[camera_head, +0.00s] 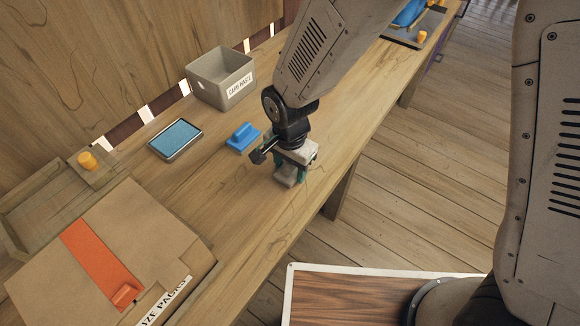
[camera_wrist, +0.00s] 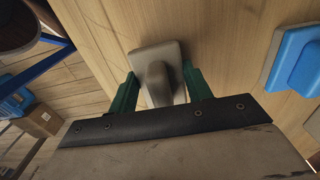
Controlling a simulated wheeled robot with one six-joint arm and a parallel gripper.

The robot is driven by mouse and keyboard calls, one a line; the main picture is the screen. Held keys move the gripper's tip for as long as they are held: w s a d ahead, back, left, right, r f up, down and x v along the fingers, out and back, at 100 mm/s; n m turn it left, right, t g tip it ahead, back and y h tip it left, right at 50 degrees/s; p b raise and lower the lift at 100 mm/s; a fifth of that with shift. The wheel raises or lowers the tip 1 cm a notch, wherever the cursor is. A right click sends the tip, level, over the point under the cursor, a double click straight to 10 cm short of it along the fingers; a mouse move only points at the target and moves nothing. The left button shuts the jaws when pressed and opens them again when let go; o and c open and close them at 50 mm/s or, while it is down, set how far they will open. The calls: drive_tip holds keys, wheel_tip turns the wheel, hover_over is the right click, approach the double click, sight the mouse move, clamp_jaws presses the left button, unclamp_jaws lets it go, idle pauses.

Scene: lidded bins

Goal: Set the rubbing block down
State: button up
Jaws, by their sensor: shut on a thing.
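The rubbing block is a pale grey block with a raised grip (camera_wrist: 166,55). In the wrist view it sits between the green fingers of my gripper (camera_wrist: 160,82), which are shut on its grip. In the head view the block (camera_head: 287,178) shows under my gripper (camera_head: 292,170), over the wooden bench near its front edge. It looks about level. I cannot tell whether its underside touches the bench. The fingers partly hide it in the head view.
A blue handled block (camera_head: 243,137) lies left of my gripper. Beyond are a blue pad in a tray (camera_head: 176,139) and a grey labelled bin (camera_head: 222,80). A large box with an orange strip (camera_head: 95,252) stands front left. Bare bench (camera_head: 215,185) lies between.

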drive_tip(key=shift+f, duration=0.3)
drive_tip(key=shift+f, duration=0.1)
drive_tip(key=shift+f, duration=0.25)
drive_tip(key=o, duration=1)
drive_tip(key=r, duration=0.8)
drive_tip(key=shift+s+d+r, duration=0.1)
drive_tip(key=shift+s+d, duration=0.05)
drive_tip(key=shift+s, duration=0.1)
